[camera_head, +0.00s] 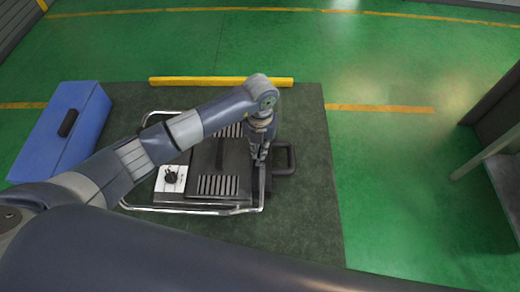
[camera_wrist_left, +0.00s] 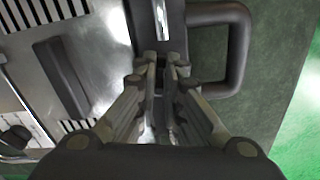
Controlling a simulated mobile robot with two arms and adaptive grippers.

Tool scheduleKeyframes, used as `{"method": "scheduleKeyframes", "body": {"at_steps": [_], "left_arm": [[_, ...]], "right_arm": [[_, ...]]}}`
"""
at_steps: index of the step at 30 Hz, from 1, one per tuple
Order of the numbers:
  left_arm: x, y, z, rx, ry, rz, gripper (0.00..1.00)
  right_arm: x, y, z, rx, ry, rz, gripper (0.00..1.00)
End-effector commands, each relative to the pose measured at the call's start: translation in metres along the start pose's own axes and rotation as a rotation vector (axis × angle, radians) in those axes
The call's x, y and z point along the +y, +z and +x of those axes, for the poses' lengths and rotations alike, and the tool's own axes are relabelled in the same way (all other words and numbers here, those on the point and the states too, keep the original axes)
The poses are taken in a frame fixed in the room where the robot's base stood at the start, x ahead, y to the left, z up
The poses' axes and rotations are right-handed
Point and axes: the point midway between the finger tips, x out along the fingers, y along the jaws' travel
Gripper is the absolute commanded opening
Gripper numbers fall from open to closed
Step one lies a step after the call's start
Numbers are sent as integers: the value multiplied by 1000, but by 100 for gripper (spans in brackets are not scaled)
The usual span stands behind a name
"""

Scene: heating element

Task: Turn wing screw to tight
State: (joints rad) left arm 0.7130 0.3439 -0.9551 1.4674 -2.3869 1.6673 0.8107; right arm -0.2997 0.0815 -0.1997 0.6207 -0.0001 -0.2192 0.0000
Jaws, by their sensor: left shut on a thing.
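The heating element unit (camera_head: 205,188) is a dark and metallic box with slotted vents inside a chrome tube frame. My left gripper (camera_head: 258,158) points down at the unit's right side, beside a dark loop handle (camera_head: 291,160). In the left wrist view my left gripper (camera_wrist_left: 167,68) has its fingers nearly together over a dark strip at the unit's edge. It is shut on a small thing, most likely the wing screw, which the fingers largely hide. I cannot tell the screw's angle. My right gripper is not in view.
A white panel with a black knob (camera_head: 171,178) is on the unit's left. A blue case (camera_head: 62,130) lies at the left of the dark mat (camera_head: 310,200). A yellow bar (camera_head: 220,81) lies behind the unit. A grey structure stands at the far right; green floor between is clear.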

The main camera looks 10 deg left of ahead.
Motion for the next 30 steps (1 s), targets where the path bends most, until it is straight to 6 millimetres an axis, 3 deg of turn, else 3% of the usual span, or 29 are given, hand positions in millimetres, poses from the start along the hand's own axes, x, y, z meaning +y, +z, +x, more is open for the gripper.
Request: {"method": "scheduleKeyframes", "body": {"at_steps": [30], "left_arm": [[0, 2, 5, -9, 4, 961, 0]], "right_arm": [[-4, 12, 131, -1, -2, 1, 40]]}}
